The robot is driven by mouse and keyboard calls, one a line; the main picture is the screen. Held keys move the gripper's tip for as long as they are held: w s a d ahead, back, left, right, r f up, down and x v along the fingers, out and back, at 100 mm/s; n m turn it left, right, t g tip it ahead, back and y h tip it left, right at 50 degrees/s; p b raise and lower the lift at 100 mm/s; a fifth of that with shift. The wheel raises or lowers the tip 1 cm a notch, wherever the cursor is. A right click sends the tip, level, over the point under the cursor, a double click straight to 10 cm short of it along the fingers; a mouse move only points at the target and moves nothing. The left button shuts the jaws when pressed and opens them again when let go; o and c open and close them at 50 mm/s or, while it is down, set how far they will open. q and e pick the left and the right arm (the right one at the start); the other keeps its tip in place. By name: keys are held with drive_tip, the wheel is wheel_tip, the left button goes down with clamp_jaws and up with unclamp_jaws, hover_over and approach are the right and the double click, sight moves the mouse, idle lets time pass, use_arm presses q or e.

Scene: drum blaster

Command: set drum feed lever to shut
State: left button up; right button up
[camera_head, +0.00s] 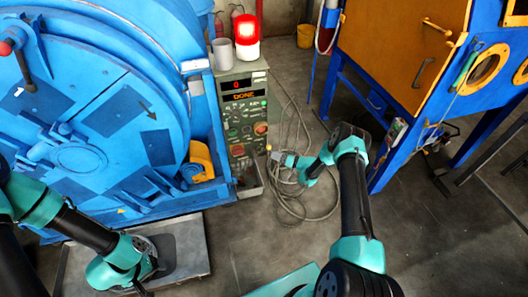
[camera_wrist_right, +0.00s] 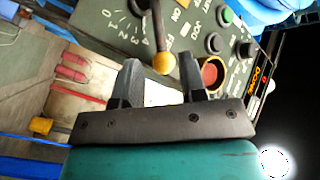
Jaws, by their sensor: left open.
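A lever with a yellow ball knob (camera_wrist_right: 163,62) stands out from the control panel in the right wrist view. Its knob lies just beyond the gap between the fingers of my right gripper (camera_wrist_right: 159,82), which is open and empty. In the head view my right gripper (camera_head: 279,158) is beside the lower right of the grey control panel (camera_head: 238,110). Another lever, with a red knob (camera_head: 6,48), is on the blue drum at upper left. I cannot tell from labels which is the drum feed lever. My left gripper (camera_head: 143,291) is at the bottom edge, partly cut off, away from both.
The panel carries a red button (camera_wrist_right: 212,72), a green button (camera_wrist_right: 225,15) and a dark dial. A red beacon (camera_head: 246,35) and grey cup (camera_head: 223,53) stand on top. Loose cables (camera_head: 290,200) lie on the floor. An orange cabinet (camera_head: 400,45) stands at right.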

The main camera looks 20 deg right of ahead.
sight(264, 151)
drive_tip(key=x, duration=0.7)
drive_tip(key=shift+w, duration=0.1)
clamp_jaws()
